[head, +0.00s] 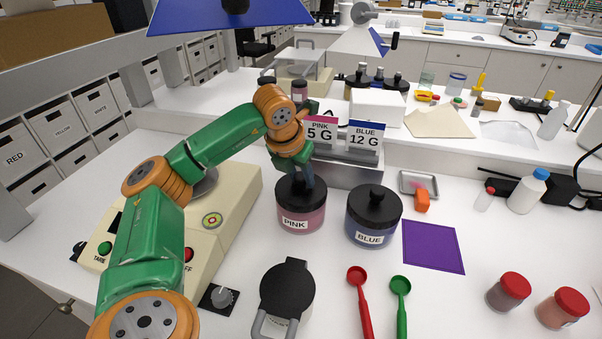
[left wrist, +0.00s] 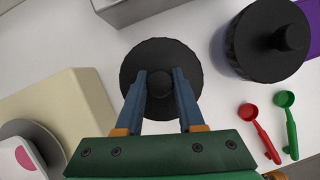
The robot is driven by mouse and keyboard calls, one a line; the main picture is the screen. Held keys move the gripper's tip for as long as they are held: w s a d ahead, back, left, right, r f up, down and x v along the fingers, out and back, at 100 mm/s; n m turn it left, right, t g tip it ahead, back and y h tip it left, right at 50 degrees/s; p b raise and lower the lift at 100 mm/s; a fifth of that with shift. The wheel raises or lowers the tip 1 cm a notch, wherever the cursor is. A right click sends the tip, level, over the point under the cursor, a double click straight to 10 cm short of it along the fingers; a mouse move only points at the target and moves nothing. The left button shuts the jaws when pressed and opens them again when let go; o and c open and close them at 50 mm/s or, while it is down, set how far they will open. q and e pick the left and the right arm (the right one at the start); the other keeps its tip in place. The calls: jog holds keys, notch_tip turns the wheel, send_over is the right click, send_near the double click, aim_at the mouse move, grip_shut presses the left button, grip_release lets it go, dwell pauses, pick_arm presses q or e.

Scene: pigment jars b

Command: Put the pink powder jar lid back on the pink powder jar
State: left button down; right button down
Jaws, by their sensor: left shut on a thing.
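The pink powder jar (head: 299,219) stands on the white bench, with a label reading PINK. Its black lid (head: 287,188) sits at the jar's mouth and looks level; I cannot tell whether it is fully seated. My left gripper (head: 308,184) comes down from above and is shut on the lid's knob. In the left wrist view the lid (left wrist: 160,53) is a round black disc with the knob between the two fingers of the left gripper (left wrist: 160,84). The jar body is hidden under the lid there. My right gripper is not in view.
The blue jar (head: 372,225) with its black lid stands just right of the pink jar. A beige scale (head: 230,215) is to the left. Red and green scoops (head: 400,290), a purple sheet (head: 433,246) and red-capped jars lie to the right. Label cards stand behind.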

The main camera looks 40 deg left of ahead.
pick_arm(q)
jog(key=shift+c, duration=2.2)
grip_release()
notch_tip(320, 180, up, 6)
jog(key=p, duration=0.6)
jog(key=shift+r, duration=0.2)
jog(key=shift+f, duration=0.15)
